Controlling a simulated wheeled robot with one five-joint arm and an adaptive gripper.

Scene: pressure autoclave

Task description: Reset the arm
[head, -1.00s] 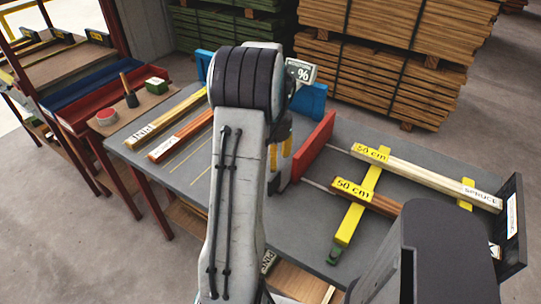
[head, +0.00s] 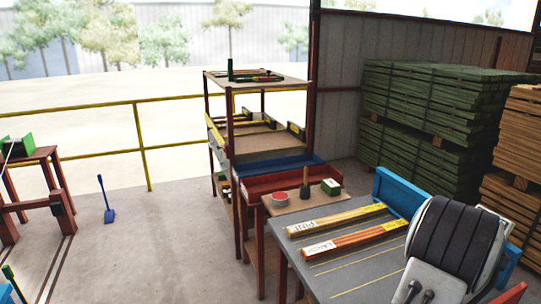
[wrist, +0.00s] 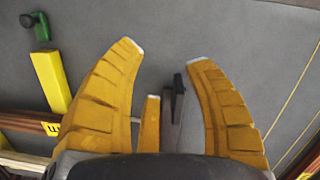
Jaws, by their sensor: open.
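My gripper (wrist: 167,53) shows in the wrist view with its yellow fingers spread open and nothing held between them. It faces the grey tabletop (wrist: 240,35); how high above it I cannot tell. A small dark part (wrist: 178,88) shows between the fingers; what it is I cannot tell. In the head view my arm is at the lower right, and the gripper itself is out of the picture.
A yellow bar (wrist: 50,80) with a green knob (wrist: 41,30) lies left of the fingers. A pine beam (head: 335,219) and a reddish beam (head: 355,239) lie on the table beside my arm. A shelf rack (head: 262,150) and green lumber stacks (head: 430,110) stand beyond.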

